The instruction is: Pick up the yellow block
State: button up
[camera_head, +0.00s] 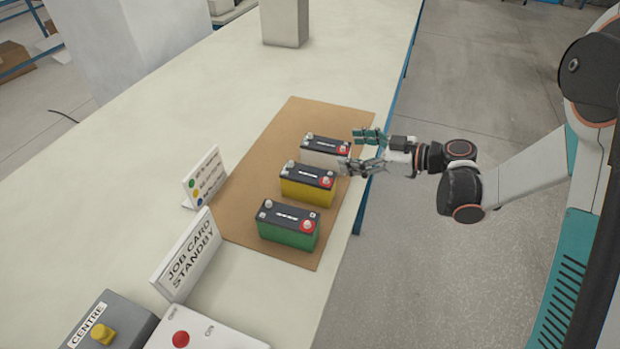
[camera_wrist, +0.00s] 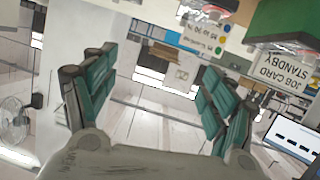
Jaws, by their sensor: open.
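The yellow block (camera_head: 307,189) is a battery-shaped block with a black top and a red terminal, upright in the middle of a row in the head view. A green block (camera_head: 289,230) stands nearer the camera, and a whitish block (camera_head: 325,150) stands beyond it. My gripper (camera_head: 356,150) is open and comes from the right, with its fingertips close to the whitish block and the far right end of the yellow block. I cannot tell whether it touches either. The wrist view shows the spread teal fingers (camera_wrist: 158,75) with nothing held between them.
The blocks stand on a brown mat (camera_head: 248,205) on a pale bench (camera_head: 190,125). A colour-dot card (camera_head: 205,178) and a job card sign (camera_head: 187,255) stand left of the mat. Control boxes (camera_head: 110,325) are at the near edge. A grey post (camera_head: 285,22) stands at the far end.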

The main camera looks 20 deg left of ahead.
jog(key=g+h, duration=0.1)
jog(key=g, duration=0.1)
send_near(306, 172)
jog(key=b+x, duration=0.1)
jog(key=x, duration=0.3)
jog(key=shift+f+b, duration=0.35)
jog(key=shift+b, duration=0.05)
jog(key=shift+r+b+x, duration=0.2)
jog(key=shift+b+x, duration=1.05)
jog(key=shift+x, duration=1.9)
jog(key=shift+r, duration=0.1)
grip_shut()
